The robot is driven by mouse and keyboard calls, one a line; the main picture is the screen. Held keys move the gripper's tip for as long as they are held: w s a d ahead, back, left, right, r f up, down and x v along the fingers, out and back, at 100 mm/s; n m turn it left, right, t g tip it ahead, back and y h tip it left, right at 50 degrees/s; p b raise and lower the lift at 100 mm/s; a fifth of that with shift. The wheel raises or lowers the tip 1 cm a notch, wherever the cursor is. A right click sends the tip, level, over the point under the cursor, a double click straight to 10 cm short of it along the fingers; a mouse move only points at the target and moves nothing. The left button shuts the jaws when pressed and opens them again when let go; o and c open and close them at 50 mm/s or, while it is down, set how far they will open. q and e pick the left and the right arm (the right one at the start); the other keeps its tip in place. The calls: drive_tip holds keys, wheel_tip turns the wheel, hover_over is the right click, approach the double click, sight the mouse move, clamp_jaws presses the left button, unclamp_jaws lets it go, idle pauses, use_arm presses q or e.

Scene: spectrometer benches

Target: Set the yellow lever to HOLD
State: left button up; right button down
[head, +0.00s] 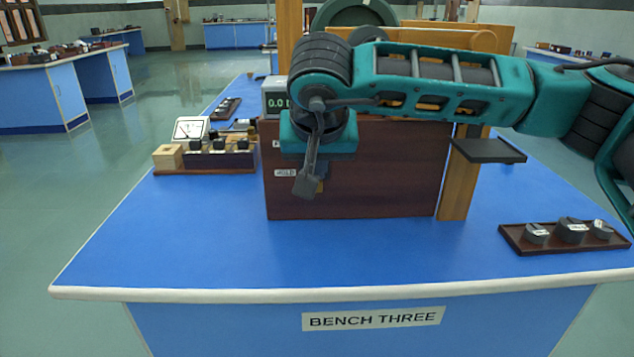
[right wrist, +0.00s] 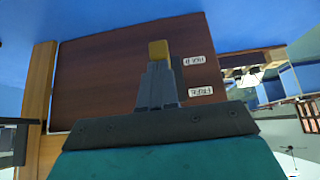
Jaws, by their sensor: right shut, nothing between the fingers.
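The yellow lever (head: 320,187) is on the dark brown panel (head: 390,170) standing on the bench. My right gripper mostly hides it in the head view. In the right wrist view the lever's yellow end (right wrist: 159,49) shows just past my fingertips, close to the HOLD label (right wrist: 194,60). The HOLD label also shows in the head view (head: 285,173), left of the lever and about level with it. My right gripper (head: 307,187) is shut and empty, pointing down in front of the panel. I cannot tell whether it touches the lever. My left gripper is not in view.
A second label (right wrist: 201,91) sits above HOLD on the panel. A wooden post (head: 458,180) with a dark shelf (head: 488,150) stands at the right. The bench front is clear.

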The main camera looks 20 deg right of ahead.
use_arm(q)
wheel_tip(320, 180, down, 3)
drive_tip(key=shift+b, duration=0.8)
use_arm(e)
drive_tip(key=shift+s+f+t, duration=0.2)
drive_tip(key=shift+f+t, duration=0.4)
drive_tip(key=shift+t, duration=0.1)
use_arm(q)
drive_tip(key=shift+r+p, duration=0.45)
use_arm(e)
drive_tip(key=shift+r, duration=0.75)
use_arm(q)
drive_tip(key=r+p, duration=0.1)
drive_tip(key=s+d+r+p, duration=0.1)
drive_tip(key=p, duration=0.1)
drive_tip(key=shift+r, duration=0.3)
use_arm(e)
drive_tip(key=v, duration=1.3)
drive_tip(key=shift+s+a, duration=0.35)
drive_tip(key=shift+s, duration=0.2)
drive_tip(key=shift+f, duration=0.15)
